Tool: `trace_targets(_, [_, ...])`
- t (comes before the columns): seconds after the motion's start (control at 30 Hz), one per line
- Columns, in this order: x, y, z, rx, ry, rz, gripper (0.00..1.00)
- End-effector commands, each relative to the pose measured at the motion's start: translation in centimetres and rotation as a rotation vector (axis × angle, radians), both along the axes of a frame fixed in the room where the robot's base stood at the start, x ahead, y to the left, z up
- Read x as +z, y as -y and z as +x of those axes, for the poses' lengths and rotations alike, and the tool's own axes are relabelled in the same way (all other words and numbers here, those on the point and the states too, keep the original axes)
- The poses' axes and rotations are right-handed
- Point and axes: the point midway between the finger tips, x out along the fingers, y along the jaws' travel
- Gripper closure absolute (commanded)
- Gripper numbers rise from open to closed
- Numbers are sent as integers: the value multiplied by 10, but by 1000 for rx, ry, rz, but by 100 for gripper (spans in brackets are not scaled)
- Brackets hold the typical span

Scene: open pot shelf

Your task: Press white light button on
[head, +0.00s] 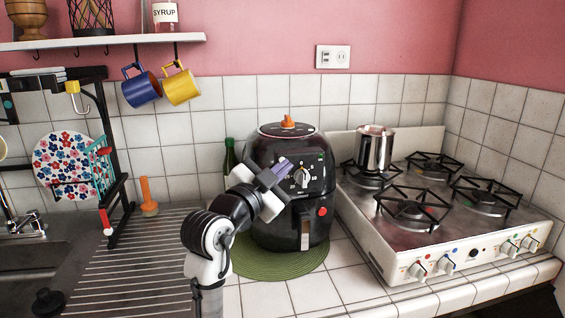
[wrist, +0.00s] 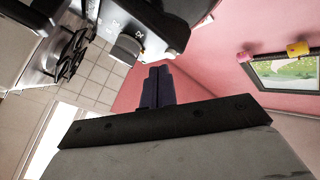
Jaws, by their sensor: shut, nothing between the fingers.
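A white wall plate (head: 333,56) with small fittings is on the pink wall, above and to the right of the black air fryer (head: 270,222). I cannot tell which of its fittings is a light button. The air fryer has a dial (head: 302,178), a small green light and a red spot on its front. My gripper (head: 284,167) is in front of the air fryer's upper front, left of the dial and below the wall plate. In the wrist view my gripper's dark fingers (wrist: 158,72) are together and empty. The wall plate is not seen there.
The air fryer stands on a green round mat (head: 250,262). A stove (head: 455,240) with a metal pot (head: 375,150) is on the right. Blue (head: 141,88) and yellow (head: 181,86) mugs hang under a shelf (head: 110,41). A green bottle (head: 230,156) stands behind my arm.

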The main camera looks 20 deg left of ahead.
Motion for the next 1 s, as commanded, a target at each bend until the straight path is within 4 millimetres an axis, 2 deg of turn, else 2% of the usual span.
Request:
trace_targets(0.17, [0, 4, -7, 0, 3, 2, 100])
trace_targets(0.63, [0, 30, -44, 0, 2, 1, 100])
trace_targets(1.0, [0, 33, -50, 1, 1, 0, 100])
